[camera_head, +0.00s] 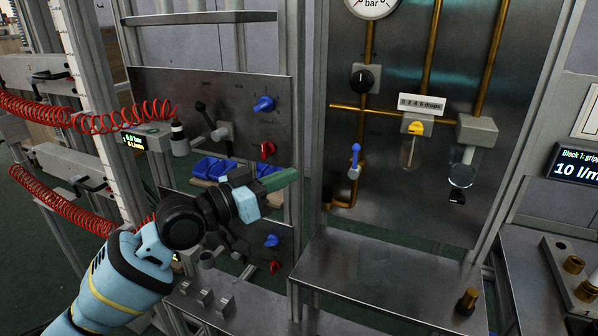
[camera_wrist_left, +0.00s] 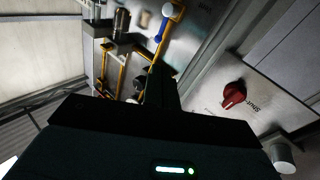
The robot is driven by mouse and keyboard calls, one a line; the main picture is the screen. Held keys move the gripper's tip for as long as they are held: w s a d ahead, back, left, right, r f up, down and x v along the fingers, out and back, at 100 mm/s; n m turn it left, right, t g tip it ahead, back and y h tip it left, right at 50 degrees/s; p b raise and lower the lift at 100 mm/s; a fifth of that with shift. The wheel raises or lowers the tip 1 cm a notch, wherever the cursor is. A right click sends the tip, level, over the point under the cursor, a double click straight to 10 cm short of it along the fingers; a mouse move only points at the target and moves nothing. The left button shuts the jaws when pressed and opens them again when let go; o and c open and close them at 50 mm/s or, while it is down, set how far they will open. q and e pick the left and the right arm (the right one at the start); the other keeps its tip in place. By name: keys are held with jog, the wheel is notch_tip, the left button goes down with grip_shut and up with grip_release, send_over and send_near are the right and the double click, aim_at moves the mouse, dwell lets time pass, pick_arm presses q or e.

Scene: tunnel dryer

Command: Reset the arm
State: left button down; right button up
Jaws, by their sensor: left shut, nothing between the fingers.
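My left arm comes in from the lower left in the head view. Its left gripper (camera_head: 290,178) points right and is shut with nothing held. It is in front of the gap between the left grey panel (camera_head: 215,88) and the right panel with brass pipes (camera_head: 460,200). In the left wrist view the shut fingers (camera_wrist_left: 165,88) are dark and stick up at the middle. My right gripper is not in view.
The left panel carries a blue knob (camera_head: 264,104) and a red knob (camera_head: 267,150). The right panel has a blue lever (camera_head: 355,158) on its pipework. A metal shelf (camera_head: 345,268) juts out below. Red coiled hoses (camera_head: 70,120) hang at left.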

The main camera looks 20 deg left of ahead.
pick_arm(q)
jog(key=shift+f, duration=0.1)
jog(key=s+f+n+g+y+p, duration=0.15)
jog(key=s+f, duration=0.25)
jog(key=f, duration=0.6)
jog(key=s+d+f+n+y, duration=0.15)
jog(key=s+f, duration=0.25)
jog(key=f, duration=0.5)
jog(key=s+f+g+y, duration=0.15)
jog(key=s+f, duration=0.25)
jog(key=f, duration=0.6)
jog(key=s+f+g+y, duration=0.1)
jog(key=s+f, duration=0.4)
jog(key=s, duration=0.3)
jog(key=s+f+g+y+p, duration=0.1)
jog(key=s+f+y, duration=0.1)
jog(key=s+f, duration=0.3)
jog(key=s+f+g+y, duration=0.1)
jog(key=s+f, duration=0.3)
jog(key=s, duration=0.8)
jog(key=shift+s+d+f+g+p, duration=0.2)
jog(key=shift+d+f+g+p, duration=0.1)
jog(key=shift+d+f+g, duration=0.1)
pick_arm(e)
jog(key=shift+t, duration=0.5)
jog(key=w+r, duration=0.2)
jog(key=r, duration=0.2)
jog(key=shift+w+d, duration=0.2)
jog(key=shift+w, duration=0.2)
